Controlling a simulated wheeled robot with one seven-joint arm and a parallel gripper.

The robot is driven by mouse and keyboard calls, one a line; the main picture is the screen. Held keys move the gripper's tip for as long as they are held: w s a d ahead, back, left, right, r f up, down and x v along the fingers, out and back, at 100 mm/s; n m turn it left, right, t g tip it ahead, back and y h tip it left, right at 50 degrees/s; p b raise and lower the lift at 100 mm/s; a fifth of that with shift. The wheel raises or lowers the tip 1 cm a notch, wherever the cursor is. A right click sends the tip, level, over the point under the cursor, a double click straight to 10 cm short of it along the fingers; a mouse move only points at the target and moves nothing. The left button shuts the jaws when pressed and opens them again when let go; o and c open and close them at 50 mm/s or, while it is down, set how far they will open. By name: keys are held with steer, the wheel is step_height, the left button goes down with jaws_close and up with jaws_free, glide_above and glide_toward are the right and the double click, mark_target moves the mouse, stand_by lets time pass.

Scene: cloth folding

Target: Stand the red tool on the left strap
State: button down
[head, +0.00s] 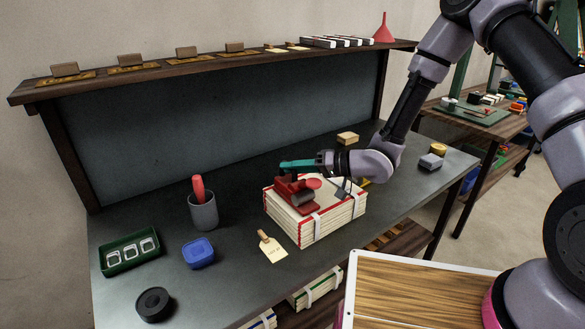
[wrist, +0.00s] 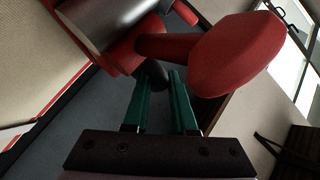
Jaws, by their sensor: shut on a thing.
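The red tool (head: 292,190), with a grey cylinder and a red knob, is at the top of a bundle of white cloths with red edges (head: 295,232). The left strap (head: 317,228), a white band, runs down the bundle's front; the tool hides part of its top. I cannot tell whether the tool touches the strap or bundle. My gripper (head: 288,166) reaches in from the right, its teal fingers shut on the tool. In the wrist view, the fingers (wrist: 160,85) close around a dark part of the tool (wrist: 205,52).
A tan tag (head: 272,249) lies before the bundle. To the left are a grey cup (head: 203,212) with a red item, a blue box (head: 198,253), a green tray (head: 130,256) and a black disc (head: 154,304). A yellow block (head: 347,138) lies behind.

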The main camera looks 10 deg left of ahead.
steer(key=c, duration=0.7)
jaws_free()
